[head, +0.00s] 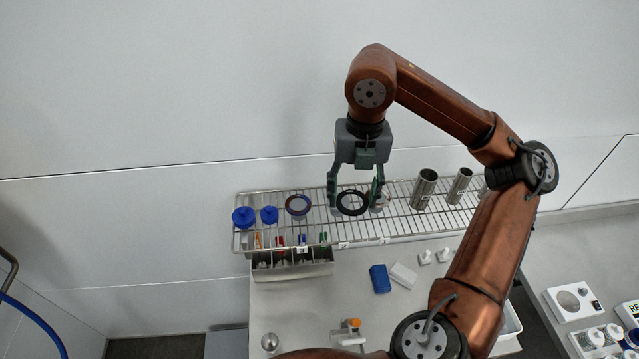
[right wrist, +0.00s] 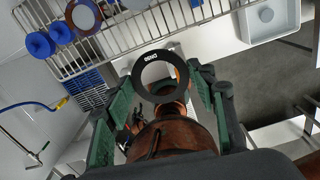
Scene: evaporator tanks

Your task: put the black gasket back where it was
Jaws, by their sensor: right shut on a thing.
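The black gasket (head: 353,214) is a flat black ring. My right gripper (head: 354,206) points down with its two green fingers on either side of the ring, and is shut on it. In the head view the ring shows in front of the wire rack (head: 400,222); I cannot tell how far above the bars it is. In the right wrist view the gasket (right wrist: 152,57) shows between the fingertips, with small white print on its face. My left gripper is not in view.
On the rack, blue caps (head: 243,217) and a brown-rimmed disc (head: 298,205) stand left of the gasket. Steel cylinders (head: 424,188) stand further right. A compartment bin (head: 292,264) sits below the rack.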

